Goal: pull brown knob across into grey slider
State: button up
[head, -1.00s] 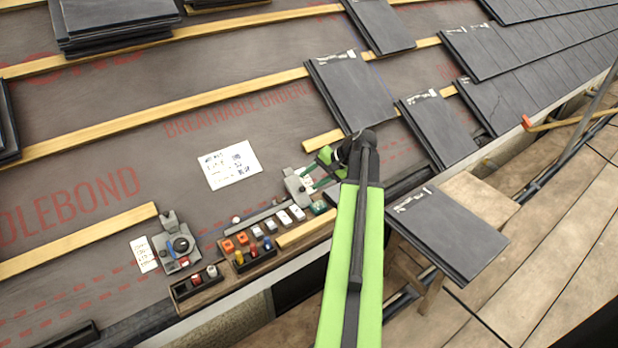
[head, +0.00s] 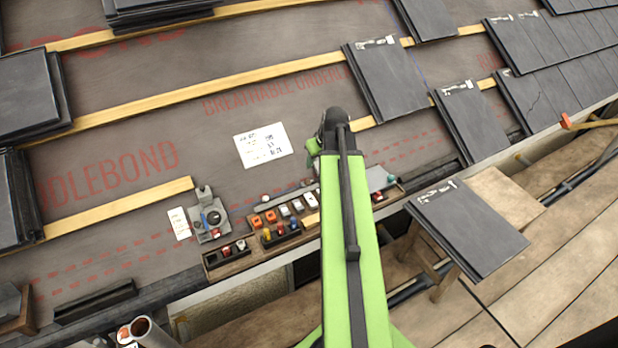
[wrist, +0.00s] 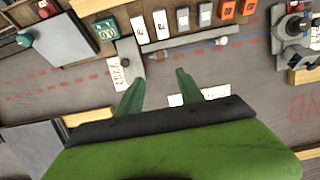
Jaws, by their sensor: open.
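In the wrist view a grey slider bar (wrist: 190,42) runs beside a row of switches. A pale round knob (wrist: 221,41) sits at its right end. A grey plate (wrist: 128,75) joins its left end and carries a small dark knob (wrist: 125,62), which may be the brown one; its colour is hard to tell. My gripper (wrist: 160,76) is open and empty, its fingertips apart from the bar and the dark knob just beyond the left finger. In the head view my arm hides the plate and most of my gripper.
A wooden tray (head: 228,260) holds coloured switches and knobs along the roof edge. A white paper (head: 263,145) lies on the membrane. Slates (head: 460,225) rest on a stand at right.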

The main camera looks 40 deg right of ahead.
aim_at(308, 181)
jog(key=b+x, duration=1.6)
jog(key=x, duration=0.1)
jog(key=shift+f, duration=0.25)
jog(key=shift+r, duration=0.1)
jog(key=shift+c, duration=0.2)
grip_shut()
